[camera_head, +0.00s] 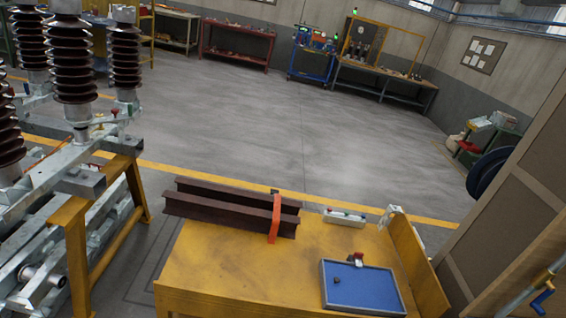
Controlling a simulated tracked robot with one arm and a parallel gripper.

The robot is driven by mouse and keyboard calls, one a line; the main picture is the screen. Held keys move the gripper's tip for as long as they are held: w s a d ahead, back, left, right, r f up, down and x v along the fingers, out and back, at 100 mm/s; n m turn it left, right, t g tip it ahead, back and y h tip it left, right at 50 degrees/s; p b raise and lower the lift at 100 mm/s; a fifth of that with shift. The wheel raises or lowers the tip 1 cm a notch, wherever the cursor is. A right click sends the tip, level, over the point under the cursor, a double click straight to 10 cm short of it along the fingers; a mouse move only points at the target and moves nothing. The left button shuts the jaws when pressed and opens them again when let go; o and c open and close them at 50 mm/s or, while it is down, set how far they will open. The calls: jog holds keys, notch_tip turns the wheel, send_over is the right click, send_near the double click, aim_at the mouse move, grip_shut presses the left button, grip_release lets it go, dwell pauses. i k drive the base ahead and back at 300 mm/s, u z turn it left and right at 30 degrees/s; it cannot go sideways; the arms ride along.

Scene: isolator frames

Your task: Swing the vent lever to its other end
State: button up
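I cannot make out for certain which part is the vent lever. A crank with a blue handle (542,297) shows at the lower right edge, partly cut off by the frame. An orange-red upright bar (275,220) stands against dark steel beams on the yellow table. A small white block with coloured parts (344,217) lies behind the blue tray.
The isolator frame (70,215) with brown insulators stands left. A brown panel (520,190) stands right. The grey floor (300,110) beyond is clear, with benches along the back wall.

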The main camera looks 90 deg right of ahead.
aim_at(551, 288)
jog(key=z, duration=3.1)
jog(key=k, duration=1.05)
jog(key=z, duration=0.7)
jog(key=i, duration=1.05)
jog(key=u, duration=0.1)
